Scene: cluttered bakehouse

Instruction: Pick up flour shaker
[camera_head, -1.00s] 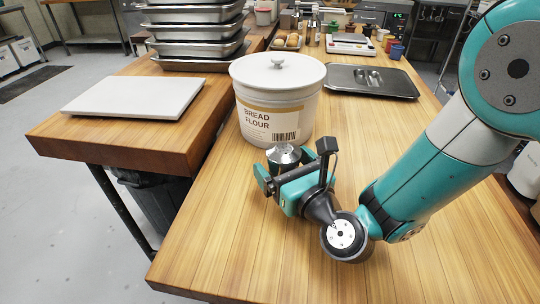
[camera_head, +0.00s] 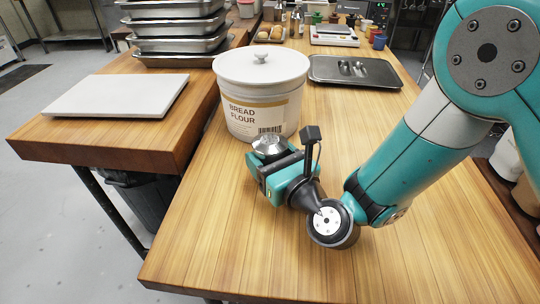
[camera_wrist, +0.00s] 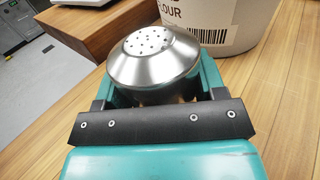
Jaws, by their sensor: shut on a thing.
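The flour shaker (camera_head: 270,147) is a small steel shaker with a domed, perforated lid. It stands upright in front of the bread flour tub in the head view. In the wrist view the shaker (camera_wrist: 153,62) sits between the teal fingers, its holed top facing up. My gripper (camera_head: 268,168) is shut on the shaker's body, and it also shows in the wrist view (camera_wrist: 154,90). The shaker's lower part is hidden by the gripper, so I cannot tell whether its base touches the table.
A large white bread flour tub (camera_head: 262,95) stands close behind the shaker. A steel tray (camera_head: 355,72) lies behind right. A white board (camera_head: 115,97) and stacked pans (camera_head: 175,35) are at left. The wooden table (camera_head: 230,235) is clear in front.

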